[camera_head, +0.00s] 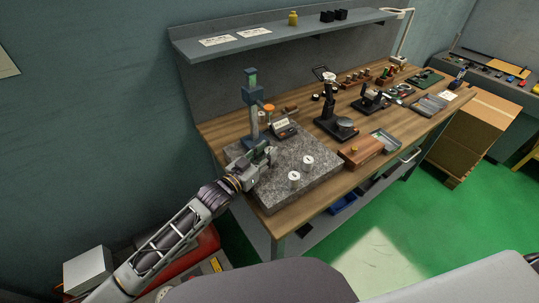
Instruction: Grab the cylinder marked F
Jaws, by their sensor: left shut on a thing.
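My left gripper (264,157) reaches in from the lower left over the left part of the grey granite plate (270,198). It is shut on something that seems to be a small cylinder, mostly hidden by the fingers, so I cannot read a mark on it. Two pale cylinders with dark marks on top stand upright on the plate to the right of the gripper: a farther one (307,161) and a nearer one (294,177). Their letters are too small to read. My right gripper is out of view.
A blue-grey stand (252,95) rises just behind the gripper, with a small display device (284,127) beside it. A wooden box (360,152) and a black dial stand (330,115) are to the right. The plate's front right part is clear.

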